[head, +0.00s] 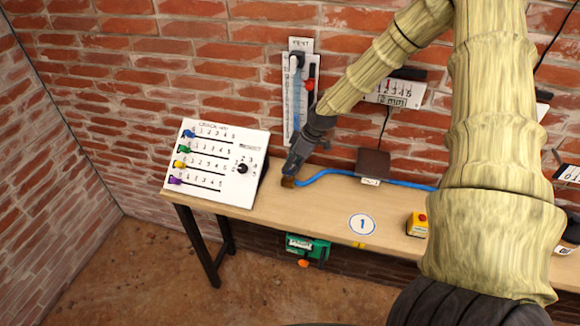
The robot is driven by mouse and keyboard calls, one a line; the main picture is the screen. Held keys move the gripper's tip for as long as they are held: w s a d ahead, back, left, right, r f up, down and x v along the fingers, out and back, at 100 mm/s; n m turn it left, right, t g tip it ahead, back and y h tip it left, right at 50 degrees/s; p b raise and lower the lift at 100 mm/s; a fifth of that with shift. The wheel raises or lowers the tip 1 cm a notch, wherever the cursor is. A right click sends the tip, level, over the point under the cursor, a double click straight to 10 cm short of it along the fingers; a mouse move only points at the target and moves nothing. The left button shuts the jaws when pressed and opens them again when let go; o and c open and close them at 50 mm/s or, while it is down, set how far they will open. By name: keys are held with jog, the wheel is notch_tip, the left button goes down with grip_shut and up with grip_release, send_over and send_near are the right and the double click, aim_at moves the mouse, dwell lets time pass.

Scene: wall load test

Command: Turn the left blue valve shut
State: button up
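No part that is clearly a left blue valve can be made out. A narrow white wall panel marked VENT (288,105) holds an upright blue tube (297,95) with a dark fitting at its top and a red part at its right. My gripper (290,174) points down at the bench, just below and in front of this panel. A small brown piece (287,183) lies at its fingertips, by the end of a blue hose (340,173). Whether the gripper touches or holds the piece cannot be told. My arm hides part of the wall.
A white sloped console (212,160) with coloured sliders and a black knob stands left on the wooden bench (310,218). A dark brown block (373,162) stands behind the hose. A green device (308,247) hangs below the edge.

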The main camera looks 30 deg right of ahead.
jog(key=shift+p+x, duration=0.4)
jog(key=shift+x, duration=0.9)
grip_shut()
